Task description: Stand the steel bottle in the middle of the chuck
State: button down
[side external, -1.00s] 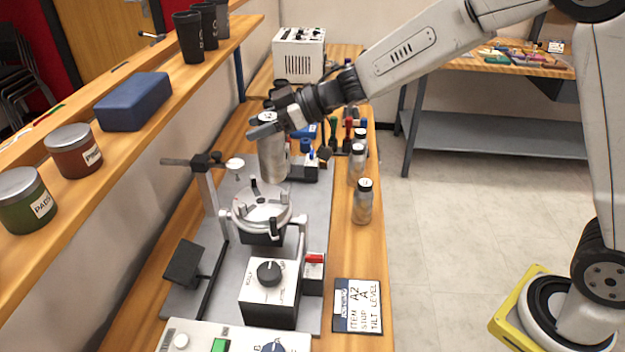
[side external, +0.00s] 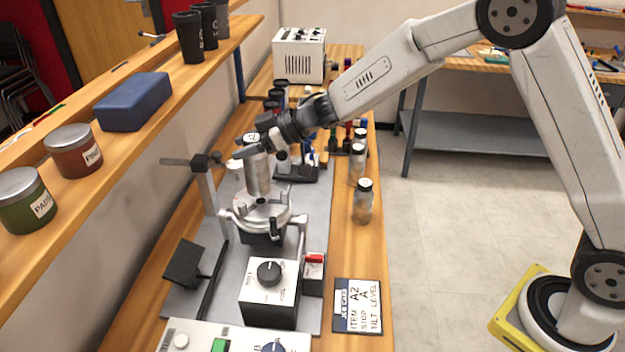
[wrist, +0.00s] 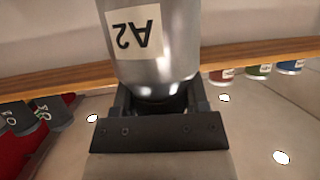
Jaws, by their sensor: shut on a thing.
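The steel bottle (side external: 258,176) is upright, with its lower end just above or at the chuck; I cannot tell whether it touches. My gripper (side external: 250,150) is shut on its upper part, near the neck. The wrist view also shows the steel bottle (wrist: 158,65), with an "A2" label, between my gripper's fingers (wrist: 160,108). The chuck (side external: 240,218) is a round silver plate with dark jaws, and the bottle and gripper are over its back part. The bottle's underside is hidden.
A post with an arm (side external: 203,185) stands left of the chuck. A control box with a black knob (side external: 270,290) is in front. More steel bottles (side external: 363,203) stand along the right edge. A job card (side external: 358,306) lies at front right. A shelf (side external: 150,130) runs along the left.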

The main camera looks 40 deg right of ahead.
jog(key=shift+f, duration=1.35)
jog(key=shift+f, duration=0.15)
jog(key=shift+c, duration=0.5)
grip_release()
jog(key=v, duration=1.2)
jog(key=shift+d, duration=0.1)
